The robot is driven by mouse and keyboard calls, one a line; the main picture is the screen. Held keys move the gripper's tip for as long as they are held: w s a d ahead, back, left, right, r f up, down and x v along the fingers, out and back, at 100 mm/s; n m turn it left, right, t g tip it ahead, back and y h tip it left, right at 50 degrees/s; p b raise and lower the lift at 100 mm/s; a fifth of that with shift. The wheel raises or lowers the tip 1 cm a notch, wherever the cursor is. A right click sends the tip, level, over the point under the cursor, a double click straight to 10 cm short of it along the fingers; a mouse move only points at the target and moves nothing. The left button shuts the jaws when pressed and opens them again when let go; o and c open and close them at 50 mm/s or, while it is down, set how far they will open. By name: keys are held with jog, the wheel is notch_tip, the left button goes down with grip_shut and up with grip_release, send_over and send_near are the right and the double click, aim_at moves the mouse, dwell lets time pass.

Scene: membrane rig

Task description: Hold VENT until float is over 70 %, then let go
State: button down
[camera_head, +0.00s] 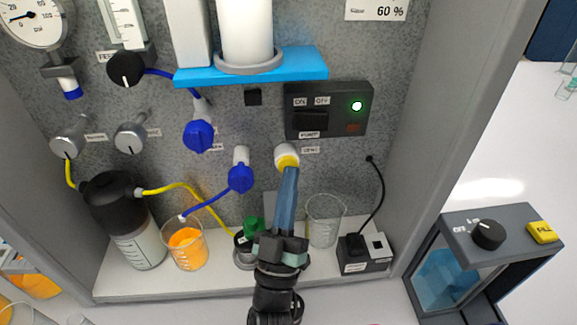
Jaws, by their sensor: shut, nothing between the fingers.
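The VENT button (287,158) is a yellow cap in a white collar on the grey panel, with a small label (310,150) to its right. My gripper (290,171) is shut, with its blue fingers pointing up at the button. The fingertips overlap the lower edge of the yellow cap; I cannot tell whether they touch or press it. A clear tube with a scale (123,20) stands at the upper left, cut off by the frame; I cannot make out a float in it. A white card (376,9) at the top right reads 60 %.
A dark switch box (329,110) with a lit green lamp sits just above the button. Blue valves (240,178) are to the left. A beaker of orange liquid (186,248), a dark-topped bottle (122,215) and an empty beaker (325,222) stand on the white shelf.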

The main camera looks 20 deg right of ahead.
jog(key=shift+s+a+p, duration=0.25)
jog(key=shift+s+p, duration=0.2)
jog(key=shift+s, duration=0.4)
jog(key=s+p, duration=0.1)
jog(key=s, duration=0.1)
jog(key=s+a+p, duration=0.1)
jog(key=s, duration=0.2)
jog(key=shift+a, duration=0.15)
dwell(0.3)
